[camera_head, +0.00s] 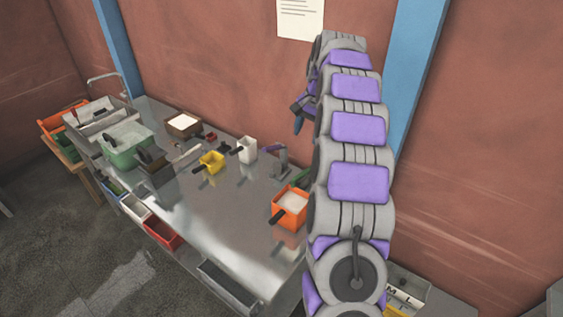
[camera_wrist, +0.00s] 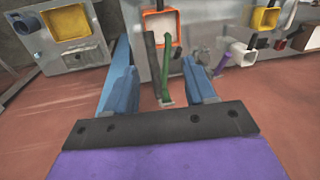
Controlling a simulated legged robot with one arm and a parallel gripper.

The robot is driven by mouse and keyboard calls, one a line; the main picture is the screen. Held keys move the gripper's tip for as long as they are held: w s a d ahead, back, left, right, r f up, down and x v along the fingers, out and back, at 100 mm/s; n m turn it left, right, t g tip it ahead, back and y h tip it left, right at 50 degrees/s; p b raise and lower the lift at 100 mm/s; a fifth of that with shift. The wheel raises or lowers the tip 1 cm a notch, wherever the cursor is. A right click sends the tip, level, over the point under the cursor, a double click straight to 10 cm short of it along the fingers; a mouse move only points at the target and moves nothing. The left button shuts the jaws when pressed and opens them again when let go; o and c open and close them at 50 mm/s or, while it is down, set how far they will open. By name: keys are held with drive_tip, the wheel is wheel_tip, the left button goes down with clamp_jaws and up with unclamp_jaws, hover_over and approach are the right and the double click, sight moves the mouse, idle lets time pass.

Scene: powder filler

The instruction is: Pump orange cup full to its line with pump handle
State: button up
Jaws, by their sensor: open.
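The orange cup (camera_head: 291,219) stands on the metal bench beside my arm, with pale powder inside and a black handle pointing left. Its fill line cannot be made out. In the wrist view the orange cup (camera_wrist: 146,24) is at the top middle. A green lever (camera_wrist: 168,68), which looks like the pump handle, shows between and beyond my fingers, with a dark strip next to it. In the head view only a bit of green (camera_head: 303,178) shows; my arm hides the rest. My gripper (camera_wrist: 160,84) is open and empty, its blue fingers apart on either side of the lever in the picture.
A yellow cup (camera_head: 211,162), a white cup (camera_head: 247,150) and a grey-purple bench fixture (camera_head: 278,155) stand behind the orange cup. A green tub (camera_head: 124,152) and a brown box (camera_head: 184,125) are farther left. The bench front is mostly clear. A brown wall is behind.

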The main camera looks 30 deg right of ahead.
drive_tip(key=s+a+f+n+b, duration=0.1)
drive_tip(key=s+a+b, duration=0.1)
drive_tip(key=a, duration=0.4)
drive_tip(key=s+a+f+n+g+b, duration=0.1)
drive_tip(key=s+a+n+b, duration=0.1)
drive_tip(key=a, duration=0.3)
drive_tip(key=shift+s+a, duration=0.25)
drive_tip(key=shift+a, duration=0.15)
